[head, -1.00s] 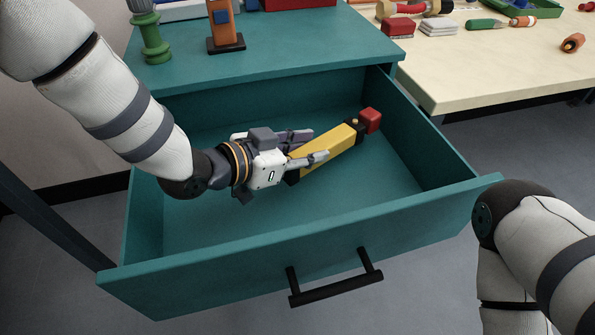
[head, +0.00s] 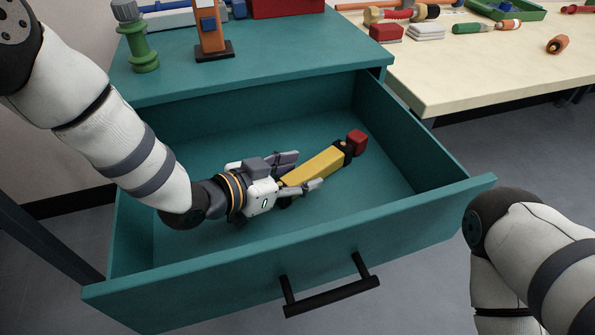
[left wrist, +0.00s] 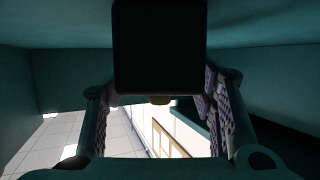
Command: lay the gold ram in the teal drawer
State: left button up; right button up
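The gold ram (head: 315,167) is a yellow bar with a black collar and a red block at its far end. It is low inside the open teal drawer (head: 220,268), slanting toward the back right; contact with the floor is hard to judge. My left gripper (head: 307,170) is inside the drawer, its fingers spread on either side of the ram's near end. The near finger looks clear of the bar's side. In the left wrist view, a dark block (left wrist: 160,45) fills the top between the parted fingers (left wrist: 160,112). My right gripper is out of view.
A green turned post (head: 141,50) and an orange stand (head: 211,35) are on the teal cabinet top. A pale table (head: 470,75) with tools and a red block (head: 386,33) is at the right. The drawer's right side has free floor.

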pick_arm(q)
jog(key=shift+r, duration=0.1)
jog(key=shift+s+a+r, duration=0.15)
jog(key=shift+a+r, duration=0.05)
jog(key=shift+a, duration=0.05)
jog(key=p+v, duration=0.2)
jog(key=v, duration=0.9)
jog(key=shift+s+r, duration=0.1)
jog(key=shift+s, duration=0.05)
